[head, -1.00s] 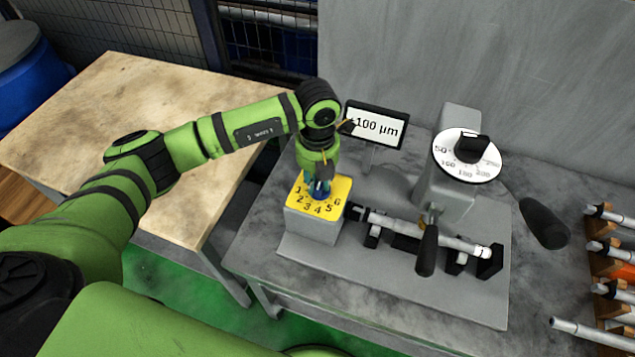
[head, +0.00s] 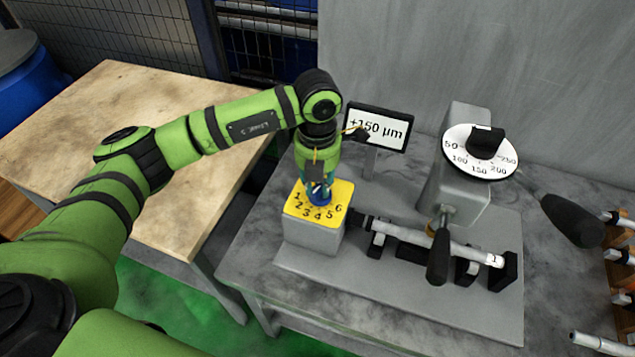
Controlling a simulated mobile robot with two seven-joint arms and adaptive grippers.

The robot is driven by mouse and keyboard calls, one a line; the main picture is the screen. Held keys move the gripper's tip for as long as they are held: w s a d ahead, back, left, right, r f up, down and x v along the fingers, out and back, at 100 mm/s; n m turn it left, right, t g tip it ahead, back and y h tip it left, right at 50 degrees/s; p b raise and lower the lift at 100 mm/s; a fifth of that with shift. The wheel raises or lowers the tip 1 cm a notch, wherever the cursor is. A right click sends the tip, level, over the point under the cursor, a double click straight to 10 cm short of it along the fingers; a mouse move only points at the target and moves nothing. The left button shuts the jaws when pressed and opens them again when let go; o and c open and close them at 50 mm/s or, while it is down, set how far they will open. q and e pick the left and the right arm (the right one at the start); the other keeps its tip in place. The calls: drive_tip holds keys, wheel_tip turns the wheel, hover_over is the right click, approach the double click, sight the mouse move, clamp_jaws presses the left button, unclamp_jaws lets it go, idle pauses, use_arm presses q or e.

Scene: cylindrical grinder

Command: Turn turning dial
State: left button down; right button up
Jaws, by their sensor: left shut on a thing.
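The turning dial (head: 321,209) sits on a grey block; its yellow top plate carries the numbers 1 to 6. My left gripper (head: 319,191) points down at the middle of this plate and is shut on the dial's small blue knob, which the fingers mostly hide. The knob's exact pointing direction is hard to make out. A display (head: 377,128) behind it reads +150 µm. My right gripper is not in view.
A grinder head with a white scale and black knob (head: 486,142) stands right of the display. A shaft (head: 462,249) marked 1 lies across supports, with a black handle (head: 438,256) before it. Several rods sit at the right edge. The wooden table (head: 90,110) at left is bare.

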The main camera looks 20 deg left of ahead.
sight(318, 185)
use_arm(q)
drive_tip(key=c, duration=1)
unclamp_jaws()
drive_tip(key=shift+c, duration=0.2)
wheel_tip(318, 185, up, 12)
